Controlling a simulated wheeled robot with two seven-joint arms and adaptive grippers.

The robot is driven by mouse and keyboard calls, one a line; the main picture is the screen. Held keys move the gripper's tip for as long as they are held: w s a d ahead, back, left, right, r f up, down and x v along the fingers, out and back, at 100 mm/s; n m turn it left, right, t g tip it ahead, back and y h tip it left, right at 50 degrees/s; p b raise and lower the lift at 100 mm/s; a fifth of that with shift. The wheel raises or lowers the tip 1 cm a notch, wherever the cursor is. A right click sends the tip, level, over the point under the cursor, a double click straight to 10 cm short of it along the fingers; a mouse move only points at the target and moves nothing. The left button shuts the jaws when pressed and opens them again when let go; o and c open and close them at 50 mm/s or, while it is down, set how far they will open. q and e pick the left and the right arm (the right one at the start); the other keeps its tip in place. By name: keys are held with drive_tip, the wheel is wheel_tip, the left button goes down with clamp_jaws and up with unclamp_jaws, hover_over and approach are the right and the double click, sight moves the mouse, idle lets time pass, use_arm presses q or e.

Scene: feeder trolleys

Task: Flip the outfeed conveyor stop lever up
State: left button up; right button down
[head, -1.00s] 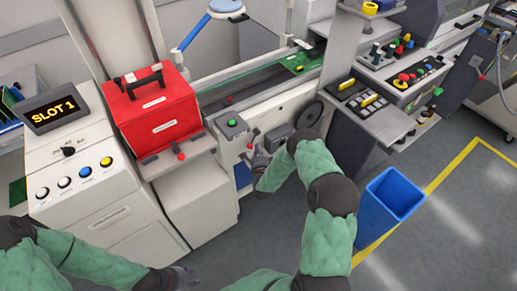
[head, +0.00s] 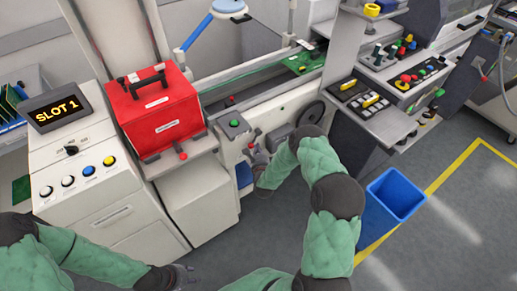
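The conveyor (head: 262,88) runs along the back, with a pale front panel below it. A small lever-like fitting (head: 256,132) stands out from this panel, beside a box with a green button (head: 234,123). I cannot make out clearly whether it is the stop lever or whether it is up or down. My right gripper (head: 254,153) is at the panel just below this fitting. Its fingers are small and partly hidden, so contact and opening are unclear. My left gripper (head: 186,274) is low over the floor at the bottom, away from the panel, its opening unclear.
A red case (head: 160,115) sits on a shelf left of the panel, beside a cabinet with a SLOT 1 display (head: 55,110). A blue bin (head: 392,205) stands on the floor at right.

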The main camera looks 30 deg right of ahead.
sight(252, 144)
drive_tip(key=r+m+y, duration=0.1)
drive_tip(key=a+r+m+g+y, duration=0.1)
drive_tip(key=m, duration=0.1)
drive_tip(key=a+r+m+y, duration=0.1)
drive_tip(key=shift+a+r+m+g+y+p, duration=0.1)
drive_tip(key=shift+a+m+g+y+p, duration=0.1)
drive_tip(key=shift+m+g+y+p, duration=0.15)
drive_tip(key=shift+a+r+y, duration=0.15)
drive_tip(key=shift+y, duration=0.1)
drive_tip(key=shift+a+r+b, duration=0.1)
drive_tip(key=shift+r+b, duration=0.35)
drive_tip(key=shift+r, duration=0.55)
